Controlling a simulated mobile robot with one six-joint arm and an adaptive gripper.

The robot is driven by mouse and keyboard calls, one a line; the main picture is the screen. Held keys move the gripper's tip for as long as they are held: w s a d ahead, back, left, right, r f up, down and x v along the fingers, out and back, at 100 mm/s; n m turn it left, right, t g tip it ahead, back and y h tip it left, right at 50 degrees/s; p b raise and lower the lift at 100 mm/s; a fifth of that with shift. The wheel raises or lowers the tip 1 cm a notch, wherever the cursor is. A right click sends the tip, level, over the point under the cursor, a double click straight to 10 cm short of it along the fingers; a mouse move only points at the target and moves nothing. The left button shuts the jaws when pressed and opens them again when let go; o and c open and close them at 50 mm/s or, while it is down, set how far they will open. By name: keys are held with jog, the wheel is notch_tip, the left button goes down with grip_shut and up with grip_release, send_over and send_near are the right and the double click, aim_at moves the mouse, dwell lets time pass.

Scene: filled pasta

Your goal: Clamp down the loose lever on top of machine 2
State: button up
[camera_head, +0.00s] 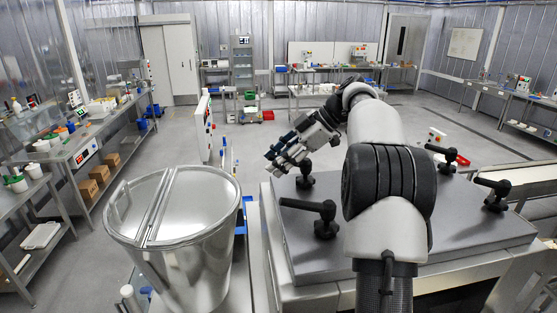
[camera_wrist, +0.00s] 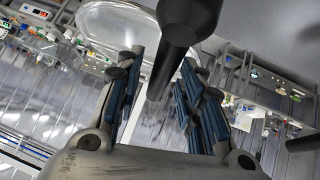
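The machine's grey top (camera_head: 400,236) carries several black clamp levers. A front-left lever (camera_head: 322,208) and a right lever (camera_head: 495,190) have handles pointing left. A far-right lever (camera_head: 440,151) also points left. The far-left lever (camera_head: 305,177) stands just below and right of my gripper (camera_head: 276,159), which hangs over the machine's far-left edge. In the wrist view my gripper (camera_wrist: 161,66) has its blue-padded fingers spread. A black lever handle (camera_wrist: 160,78) reaches down from the top into the gap between them. I cannot tell whether it touches a finger, nor which lever is loose.
A large steel drum (camera_head: 185,255) with a split lid stands left of the machine. Steel benches (camera_head: 85,150) line the left wall. The floor behind the machine is mostly clear.

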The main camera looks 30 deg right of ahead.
jog(key=shift+d+r, duration=0.1)
jog(key=v, duration=0.7)
jog(key=shift+d+r, duration=0.1)
dwell(0.6)
